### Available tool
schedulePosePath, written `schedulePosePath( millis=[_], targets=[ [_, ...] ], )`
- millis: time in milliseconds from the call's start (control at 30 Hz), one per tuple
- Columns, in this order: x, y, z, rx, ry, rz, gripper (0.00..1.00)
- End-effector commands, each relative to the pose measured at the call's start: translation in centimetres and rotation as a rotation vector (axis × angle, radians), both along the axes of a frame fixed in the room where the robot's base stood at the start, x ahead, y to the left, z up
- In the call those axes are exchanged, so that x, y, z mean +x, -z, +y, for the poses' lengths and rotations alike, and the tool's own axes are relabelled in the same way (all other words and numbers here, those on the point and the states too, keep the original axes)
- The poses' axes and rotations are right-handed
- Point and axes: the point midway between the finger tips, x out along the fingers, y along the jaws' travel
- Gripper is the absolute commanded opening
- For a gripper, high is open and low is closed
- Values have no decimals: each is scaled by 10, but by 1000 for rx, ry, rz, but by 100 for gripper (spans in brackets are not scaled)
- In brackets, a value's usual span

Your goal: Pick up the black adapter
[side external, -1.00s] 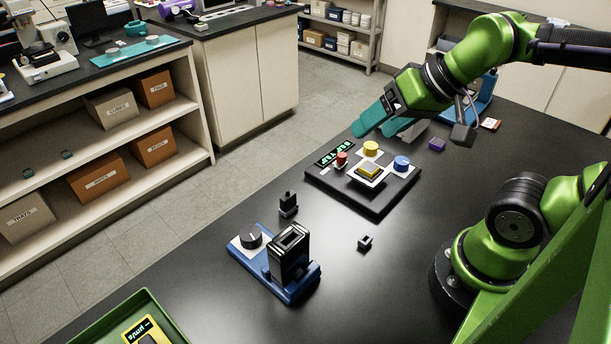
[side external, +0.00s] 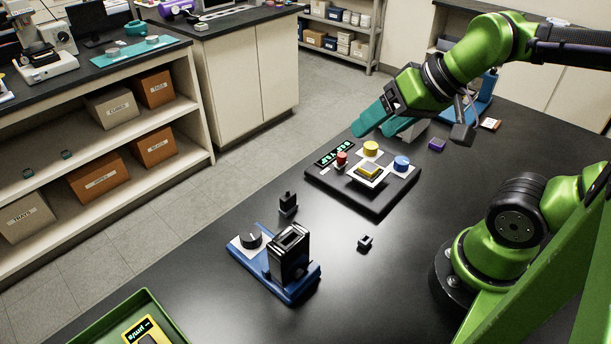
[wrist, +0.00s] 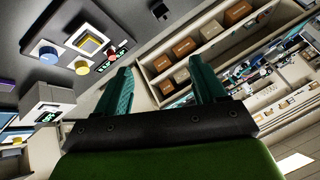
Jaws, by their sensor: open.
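Two small black pieces lie on the dark bench in the side view, and I cannot tell which one is the black adapter. One is an upright block with a narrower top (side external: 288,205), left of the button panel. The other is a smaller, low piece (side external: 365,242) in front of the panel. One black piece (wrist: 160,10) shows at the top of the wrist view. My gripper (side external: 388,128) has teal fingers and is raised above the far side of the button panel, well apart from both pieces. In the wrist view my gripper (wrist: 163,80) is open and empty.
The button panel (side external: 385,203) has red, yellow and blue buttons. A blue base (side external: 247,262) with a dial carries a tall black holder (side external: 289,256). A green tray (side external: 110,318) is at the front left. A purple block (side external: 437,145) lies right of my gripper.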

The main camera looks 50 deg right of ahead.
Motion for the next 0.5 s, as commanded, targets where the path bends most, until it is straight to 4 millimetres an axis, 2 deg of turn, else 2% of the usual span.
schedulePosePath(
  millis=[167, 267, 367, 500],
  targets=[
    [0, 1, 2, 0, -7, 6, 70],
    [4, 11, 6, 0, -26, 53, 70],
    [20, 16, 13, -12, -61, 116, 70],
    [53, 25, 27, -57, -137, 242, 70]
  ],
)
